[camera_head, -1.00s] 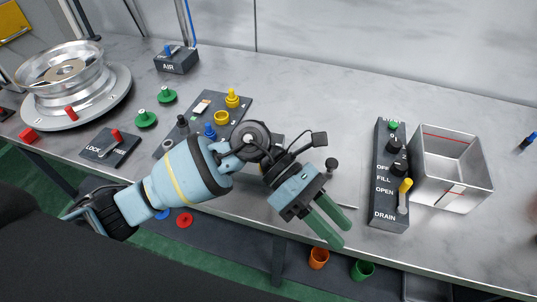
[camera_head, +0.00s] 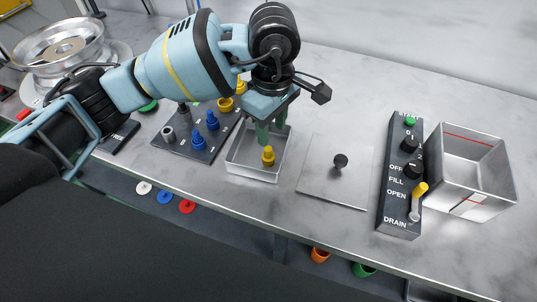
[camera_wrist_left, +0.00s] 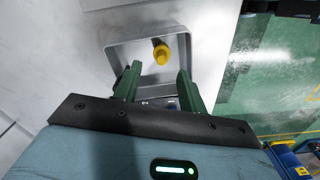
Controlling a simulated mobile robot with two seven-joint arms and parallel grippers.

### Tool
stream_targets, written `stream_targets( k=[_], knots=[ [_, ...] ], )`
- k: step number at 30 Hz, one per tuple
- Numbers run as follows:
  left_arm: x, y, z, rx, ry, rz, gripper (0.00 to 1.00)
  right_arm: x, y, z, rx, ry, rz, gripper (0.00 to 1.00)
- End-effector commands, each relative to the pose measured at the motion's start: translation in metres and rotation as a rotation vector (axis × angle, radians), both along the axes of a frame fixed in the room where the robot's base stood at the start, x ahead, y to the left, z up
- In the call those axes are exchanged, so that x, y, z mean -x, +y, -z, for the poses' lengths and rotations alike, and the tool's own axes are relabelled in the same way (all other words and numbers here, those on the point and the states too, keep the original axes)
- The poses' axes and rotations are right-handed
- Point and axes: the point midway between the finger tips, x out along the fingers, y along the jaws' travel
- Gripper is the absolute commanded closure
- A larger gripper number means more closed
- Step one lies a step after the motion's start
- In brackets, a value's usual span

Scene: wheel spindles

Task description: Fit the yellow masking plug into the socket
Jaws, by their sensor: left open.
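A yellow plug (camera_head: 268,156) stands in an open metal box on the bench; it also shows in the left wrist view (camera_wrist_left: 161,52). My left gripper (camera_head: 270,132) is open, its green fingers pointing down into the box behind the plug. In the left wrist view the open fingertips (camera_wrist_left: 158,75) lie apart, with the plug beyond them and nothing between them. A dark board (camera_head: 208,154) holds more plugs, including a yellow one (camera_head: 240,87) and a yellow ring-like piece (camera_head: 225,104), partly by my arm. I cannot tell which is the socket. My right gripper is not in view.
The metal box (camera_head: 242,170) has raised walls around the plug. A flat plate (camera_head: 318,185) with a black knob lies to its right. Farther right are a control panel (camera_head: 393,215) and a larger metal bin (camera_head: 475,205). The bench's front edge is near.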

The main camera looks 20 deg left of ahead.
Motion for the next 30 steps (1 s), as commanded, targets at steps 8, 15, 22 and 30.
stream_targets(
  k=[8, 15, 22, 30],
  knots=[
    [0.001, 0.0, 0.015, 0.001, 0.001, -0.001, 0.59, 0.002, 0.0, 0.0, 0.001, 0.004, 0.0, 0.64],
    [0.004, 0.006, 0.043, 0.0, 0.002, -0.001, 0.59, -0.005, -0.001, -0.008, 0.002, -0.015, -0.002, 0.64],
    [0.004, 0.005, 0.065, 0.002, 0.001, -0.001, 0.59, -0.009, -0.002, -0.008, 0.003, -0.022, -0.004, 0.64],
    [0.004, 0.005, 0.066, 0.002, 0.001, -0.001, 0.64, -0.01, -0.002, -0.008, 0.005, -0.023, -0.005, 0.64]
  ],
)
